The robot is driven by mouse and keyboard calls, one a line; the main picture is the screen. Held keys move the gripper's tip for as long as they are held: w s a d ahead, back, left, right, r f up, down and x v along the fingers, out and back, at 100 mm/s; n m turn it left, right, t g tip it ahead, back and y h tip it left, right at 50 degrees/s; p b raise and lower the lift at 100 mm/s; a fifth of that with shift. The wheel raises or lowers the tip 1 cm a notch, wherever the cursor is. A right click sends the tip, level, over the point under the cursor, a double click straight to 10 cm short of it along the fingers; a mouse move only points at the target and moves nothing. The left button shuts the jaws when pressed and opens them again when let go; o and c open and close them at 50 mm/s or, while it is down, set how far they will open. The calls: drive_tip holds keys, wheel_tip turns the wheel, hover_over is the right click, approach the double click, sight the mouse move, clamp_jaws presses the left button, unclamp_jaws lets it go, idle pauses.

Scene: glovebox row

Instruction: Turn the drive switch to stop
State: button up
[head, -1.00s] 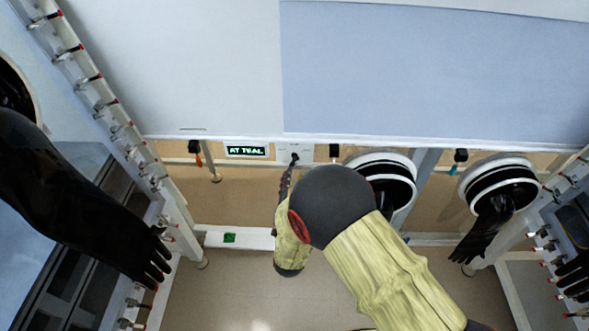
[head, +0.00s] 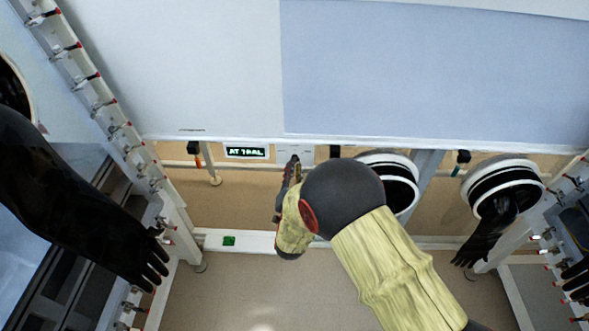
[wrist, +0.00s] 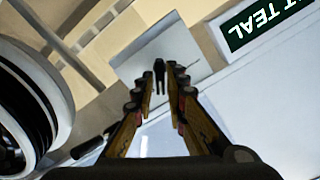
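The drive switch shows in the wrist view as a small dark knob (wrist: 159,70) on a pale grey plate (wrist: 137,67). In the head view the plate (head: 308,150) sits on the front rail, right of the lit display; my gripper largely covers the knob there. My gripper (wrist: 161,80) points at the plate, its two fingers apart, one on each side of the knob. I cannot tell whether either finger touches it. In the head view my gripper (head: 293,168) is just below the plate, partly hidden by my arm.
A white-ringed glove port (head: 402,185) is close to the right of my arm; another, with a hanging black glove (head: 487,228), is farther right. A green button (head: 229,241) sits on a lower white beam.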

clamp_jaws()
drive_tip(key=shift+n, duration=0.3)
drive_tip(key=shift+o, duration=2.1)
unclamp_jaws()
drive_tip(key=s, duration=1.2)
drive_tip(key=shift+a, duration=0.2)
